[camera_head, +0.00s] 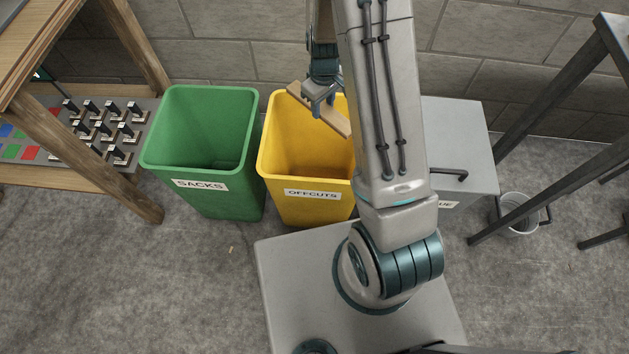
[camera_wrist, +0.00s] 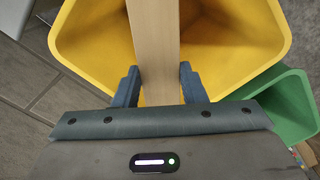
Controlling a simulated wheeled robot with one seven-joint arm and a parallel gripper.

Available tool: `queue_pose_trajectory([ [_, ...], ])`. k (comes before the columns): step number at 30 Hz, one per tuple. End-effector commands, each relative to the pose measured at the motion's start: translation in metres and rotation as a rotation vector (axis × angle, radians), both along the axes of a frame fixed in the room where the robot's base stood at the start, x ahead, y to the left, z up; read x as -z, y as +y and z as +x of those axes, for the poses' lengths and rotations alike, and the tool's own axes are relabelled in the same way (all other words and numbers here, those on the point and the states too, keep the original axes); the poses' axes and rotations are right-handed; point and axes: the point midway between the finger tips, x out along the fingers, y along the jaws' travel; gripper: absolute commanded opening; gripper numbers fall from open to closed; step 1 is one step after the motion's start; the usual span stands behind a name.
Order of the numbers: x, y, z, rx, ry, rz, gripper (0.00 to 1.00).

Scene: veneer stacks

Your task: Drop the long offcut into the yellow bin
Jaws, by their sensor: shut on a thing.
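The long offcut is a light wooden strip (camera_head: 314,107), held level or slightly tilted above the yellow bin. In the wrist view the offcut (camera_wrist: 154,50) runs away from between my fingers across the bin's opening. My gripper (camera_head: 322,104) is shut on the offcut, and its two fingers also show in the wrist view (camera_wrist: 158,86). The yellow bin (camera_head: 311,211) stands on the floor, labelled OFFCUTS, and its inside that shows looks empty. Its rim (camera_wrist: 282,35) surrounds the strip in the wrist view. My arm hides the bin's right side and one part of the offcut.
A green bin (camera_head: 202,158) labelled SACKS stands close on the left of the yellow bin. A wooden bench (camera_head: 130,192) with small parts is at far left. A grey cabinet (camera_head: 461,148) and a small bucket (camera_head: 518,212) are on the right. A block wall (camera_head: 242,38) is behind.

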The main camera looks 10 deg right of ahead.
Motion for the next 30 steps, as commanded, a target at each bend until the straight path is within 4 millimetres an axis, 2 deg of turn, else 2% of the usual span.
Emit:
queue_pose_trajectory([
  [1,0.013,0.000,0.001,-0.024,-0.003,0.001,0.13],
  [3,0.016,0.000,0.002,-0.057,-0.004,0.000,0.13],
  [12,0.022,-0.001,0.001,-0.161,0.000,0.000,0.13],
  [20,0.024,-0.002,0.000,-0.182,0.002,-0.001,0.13],
  [30,0.060,-0.001,0.000,-0.180,0.004,0.000,0.13],
])
